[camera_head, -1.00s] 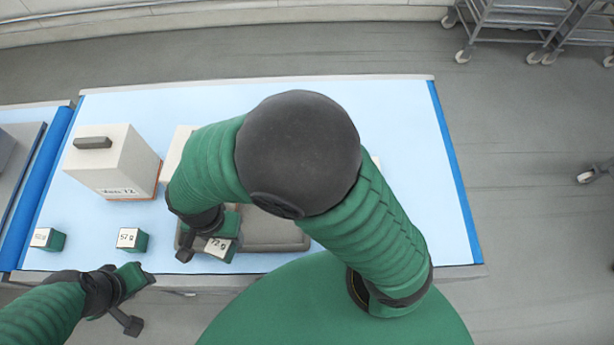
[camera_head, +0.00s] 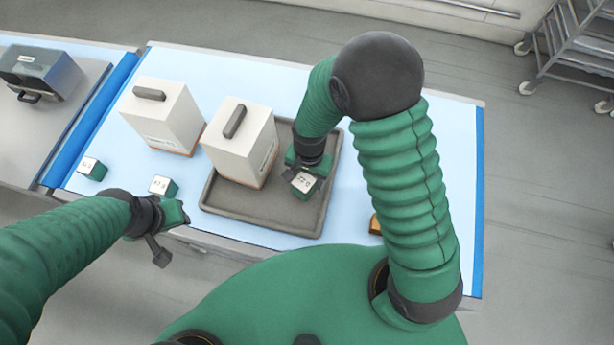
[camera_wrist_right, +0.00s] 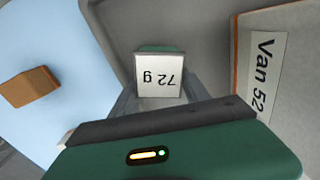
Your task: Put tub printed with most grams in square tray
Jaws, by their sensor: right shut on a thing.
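My right gripper (camera_head: 303,168) is shut on a small green tub (camera_head: 304,183) with a white top reading "72 g". The tub shows between its jaws in the right wrist view (camera_wrist_right: 160,78). It is over the right part of the grey square tray (camera_head: 270,208); I cannot tell whether it touches the tray floor. Two other green tubs stand on the blue table top at the left: one (camera_head: 163,186) near my left gripper and one (camera_head: 92,169) farther left, their print too small to read surely. My left gripper (camera_head: 170,232) is near the front edge; its jaws are unclear.
A white box (camera_head: 240,140) with a dark handle stands in the tray's left part; its label reads "Van 52" in the wrist view (camera_wrist_right: 265,75). Another white box (camera_head: 163,115) stands behind left. An orange-brown block (camera_head: 376,224) lies right of the tray. Table right of it is clear.

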